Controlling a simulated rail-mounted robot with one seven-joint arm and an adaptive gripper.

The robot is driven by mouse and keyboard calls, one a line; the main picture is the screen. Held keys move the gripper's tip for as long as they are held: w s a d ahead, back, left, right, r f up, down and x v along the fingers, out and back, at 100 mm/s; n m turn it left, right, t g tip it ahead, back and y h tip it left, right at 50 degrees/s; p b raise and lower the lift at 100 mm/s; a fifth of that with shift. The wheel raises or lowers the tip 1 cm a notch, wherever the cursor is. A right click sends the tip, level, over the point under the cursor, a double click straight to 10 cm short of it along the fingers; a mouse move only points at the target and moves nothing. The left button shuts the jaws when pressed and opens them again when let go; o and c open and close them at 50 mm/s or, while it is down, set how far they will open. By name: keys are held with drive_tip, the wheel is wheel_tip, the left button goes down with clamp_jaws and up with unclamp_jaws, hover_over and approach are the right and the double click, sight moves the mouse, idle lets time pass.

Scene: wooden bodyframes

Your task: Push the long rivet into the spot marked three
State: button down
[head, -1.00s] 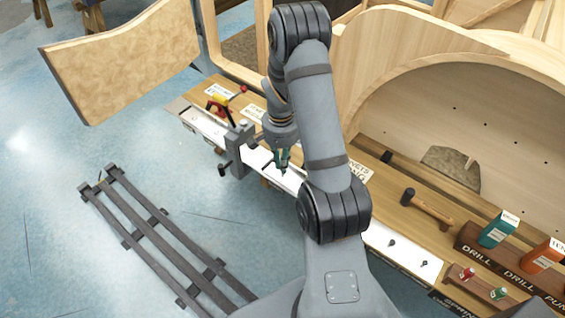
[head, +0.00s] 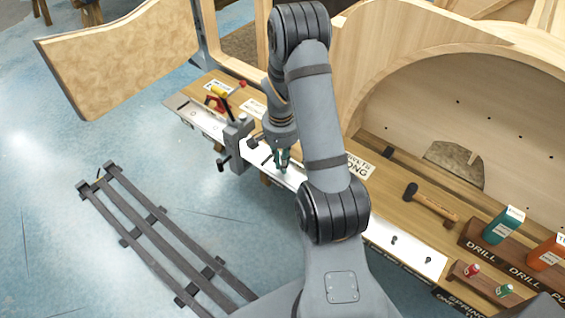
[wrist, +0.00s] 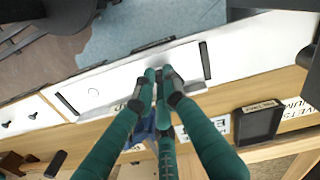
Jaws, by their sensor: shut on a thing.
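My gripper (head: 283,168) is low over the white strip (head: 205,121) on the front of the wooden bench, just right of a grey clamp-like fixture (head: 237,142). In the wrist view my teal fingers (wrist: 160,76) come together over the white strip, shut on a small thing. The fingers hide nearly all of it; I take it to be the long rivet, but its shape cannot be made out. No mark reading three can be made out in either view.
A sign ending in "ONG" (head: 358,168) is behind my arm. A curved wooden frame (head: 470,110) rises behind. Dark rails (head: 150,230) lie on the floor.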

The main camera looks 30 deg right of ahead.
drive_tip(key=shift+f, duration=0.2)
drive_tip(key=c, duration=1.7)
unclamp_jaws()
drive_tip(key=shift+c, duration=0.2)
wheel_tip(320, 180, up, 12)
drive_tip(key=shift+a, duration=0.15)
wheel_tip(320, 180, down, 12)
drive_tip(key=shift+r, duration=0.1)
drive_tip(key=shift+r+p, duration=0.5)
drive_tip(key=shift+f, duration=0.15)
